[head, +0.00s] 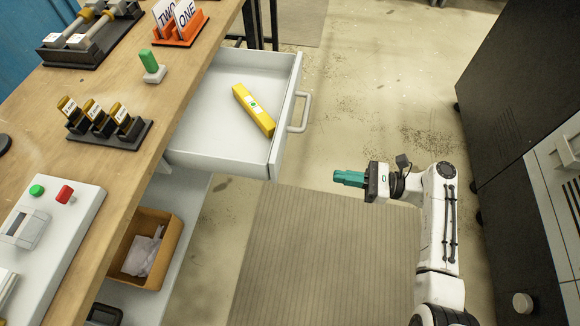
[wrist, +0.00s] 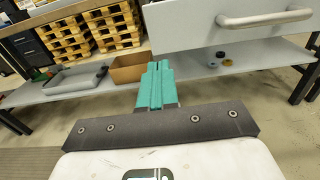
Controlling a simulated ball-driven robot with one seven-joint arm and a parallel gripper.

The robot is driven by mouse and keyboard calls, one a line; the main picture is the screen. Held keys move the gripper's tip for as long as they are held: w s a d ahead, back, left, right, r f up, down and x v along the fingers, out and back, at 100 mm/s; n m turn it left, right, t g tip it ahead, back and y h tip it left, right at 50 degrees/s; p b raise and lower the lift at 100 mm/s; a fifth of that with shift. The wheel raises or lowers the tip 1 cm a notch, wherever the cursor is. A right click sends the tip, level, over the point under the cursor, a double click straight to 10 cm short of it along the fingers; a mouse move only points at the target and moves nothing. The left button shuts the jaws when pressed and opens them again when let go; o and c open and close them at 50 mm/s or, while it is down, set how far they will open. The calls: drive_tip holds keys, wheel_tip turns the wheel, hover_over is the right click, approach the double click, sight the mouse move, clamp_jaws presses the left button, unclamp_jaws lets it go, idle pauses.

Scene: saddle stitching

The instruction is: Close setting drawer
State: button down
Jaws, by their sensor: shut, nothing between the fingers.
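The setting drawer (head: 210,134) is white and stands pulled out from under the wooden workbench in the head view. A yellow box (head: 254,109) with a label lies inside it. Its grey handle (head: 300,112) is on the front panel, facing right. In the wrist view the drawer front (wrist: 200,28) and handle (wrist: 265,18) show at the upper right. My gripper (head: 340,178), with teal fingers, is shut and empty. It is to the right of and nearer than the drawer, apart from the handle. Its fingers (wrist: 157,68) point toward the bench in the wrist view.
The workbench (head: 190,65) holds stamps, a green-handled tool (head: 151,65) and a button panel (head: 45,225). A lower shelf carries a cardboard box (head: 148,247). A black cabinet (head: 505,120) stands at right. Floor between drawer and my arm is clear.

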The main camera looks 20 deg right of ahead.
sight(278, 167)
drive_tip(key=x, duration=1.4)
drive_tip(key=shift+w+a, duration=0.1)
drive_tip(key=shift+a, duration=0.2)
drive_tip(key=b+x, duration=0.8)
drive_tip(key=x, duration=1.9)
drive_tip(key=shift+a+f, duration=0.15)
drive_tip(key=shift+a, duration=0.1)
drive_tip(key=shift+w+a, duration=0.35)
drive_tip(key=shift+a, duration=0.1)
drive_tip(key=shift+w+b, duration=0.1)
drive_tip(key=shift+b, duration=0.2)
drive_tip(key=shift+a+r, duration=0.1)
drive_tip(key=shift+r, duration=0.25)
